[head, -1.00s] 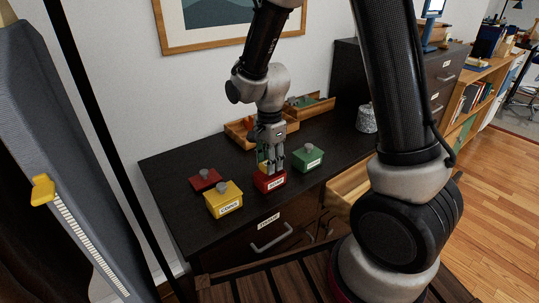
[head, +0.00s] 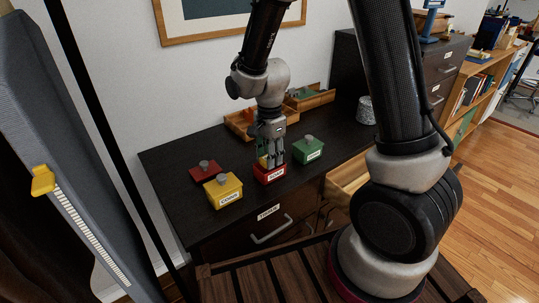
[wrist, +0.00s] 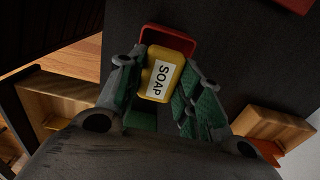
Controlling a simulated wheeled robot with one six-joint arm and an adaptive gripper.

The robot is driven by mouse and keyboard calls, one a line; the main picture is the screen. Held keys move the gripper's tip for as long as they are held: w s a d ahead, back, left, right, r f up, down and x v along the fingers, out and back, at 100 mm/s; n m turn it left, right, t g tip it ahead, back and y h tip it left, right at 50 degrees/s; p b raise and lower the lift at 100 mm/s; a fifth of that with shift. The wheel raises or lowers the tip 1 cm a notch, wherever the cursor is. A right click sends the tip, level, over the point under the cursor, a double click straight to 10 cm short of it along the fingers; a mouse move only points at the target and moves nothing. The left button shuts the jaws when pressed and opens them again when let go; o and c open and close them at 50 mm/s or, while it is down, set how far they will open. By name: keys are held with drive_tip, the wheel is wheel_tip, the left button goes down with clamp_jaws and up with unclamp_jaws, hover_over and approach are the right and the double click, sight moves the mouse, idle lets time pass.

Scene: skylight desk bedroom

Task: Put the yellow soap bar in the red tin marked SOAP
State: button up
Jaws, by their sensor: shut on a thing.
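My gripper (head: 271,160) points down over the open red tin (head: 270,175), which stands on the dark desk with a white label on its front. It is shut on the yellow soap bar (wrist: 166,78), marked SOAP, between its green-padded fingers. A bit of yellow also shows between the fingers in the head view. In the wrist view the red tin's rim (wrist: 168,30) curves around one end of the bar. The bar and fingers hide most of the tin; I cannot tell how deep the bar sits. A red lid (head: 206,170) with a grey knob lies at the left.
A yellow tin (head: 223,190) marked COINS stands left of the red tin, and a green tin (head: 308,150) stands at its right; both are lidded. Wooden trays (head: 240,120) and a grey textured cup (head: 365,110) stand farther back. An open drawer (head: 345,187) juts out at the front right.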

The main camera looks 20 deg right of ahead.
drive_tip(key=shift+f, duration=0.4)
drive_tip(key=o, duration=1.1)
drive_tip(key=c, duration=0.3)
drive_tip(key=shift+r, duration=0.1)
drive_tip(key=shift+r, duration=4.1)
